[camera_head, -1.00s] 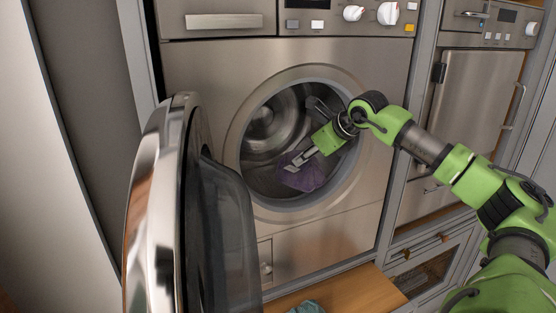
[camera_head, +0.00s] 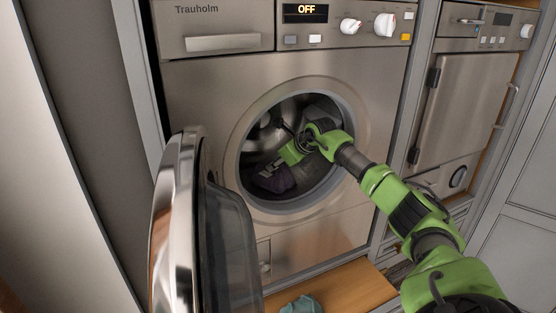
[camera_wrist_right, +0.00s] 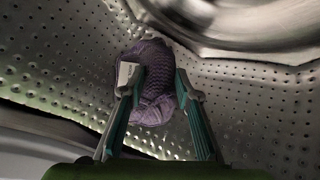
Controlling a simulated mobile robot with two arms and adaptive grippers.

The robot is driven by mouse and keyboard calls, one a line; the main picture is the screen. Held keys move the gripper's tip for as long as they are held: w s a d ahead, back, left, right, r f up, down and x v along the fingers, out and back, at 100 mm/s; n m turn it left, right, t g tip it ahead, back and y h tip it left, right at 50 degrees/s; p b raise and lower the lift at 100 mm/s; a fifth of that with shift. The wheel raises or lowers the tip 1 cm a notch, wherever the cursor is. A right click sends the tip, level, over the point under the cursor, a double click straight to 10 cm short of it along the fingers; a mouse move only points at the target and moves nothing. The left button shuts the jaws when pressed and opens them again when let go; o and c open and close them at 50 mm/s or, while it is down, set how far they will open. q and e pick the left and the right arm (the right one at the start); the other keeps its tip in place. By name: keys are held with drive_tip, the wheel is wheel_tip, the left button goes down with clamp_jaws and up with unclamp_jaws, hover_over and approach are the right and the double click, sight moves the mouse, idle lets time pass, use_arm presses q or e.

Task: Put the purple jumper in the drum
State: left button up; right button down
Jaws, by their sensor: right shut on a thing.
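The purple jumper (camera_head: 277,181) is a dark bundle inside the washing machine's drum (camera_head: 262,136), low in the opening. My right gripper (camera_head: 268,169) has reached through the round opening and is shut on the jumper. In the right wrist view, the knitted jumper (camera_wrist_right: 153,108) shows between and beyond the two fingers of the right gripper (camera_wrist_right: 160,80). The perforated metal wall of the drum (camera_wrist_right: 255,105) surrounds it. How firmly the jumper rests on the drum wall cannot be told. My left gripper is not in view.
The machine's round door (camera_head: 175,230) stands open on the left. The opening's rim (camera_head: 236,185) is close around my right arm. A teal cloth (camera_head: 301,304) lies on the wooden bench (camera_head: 345,291) below. A second appliance (camera_head: 460,110) stands at the right.

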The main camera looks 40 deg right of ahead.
drive_tip(key=shift+s+r, duration=0.1)
drive_tip(key=c, duration=1.5)
unclamp_jaws()
drive_tip(key=shift+s+r+b, duration=0.3)
drive_tip(key=shift+s+b, duration=0.1)
drive_tip(key=shift+s, duration=0.1)
drive_tip(key=shift+b+v, duration=1.85)
drive_tip(key=shift+v, duration=3.6)
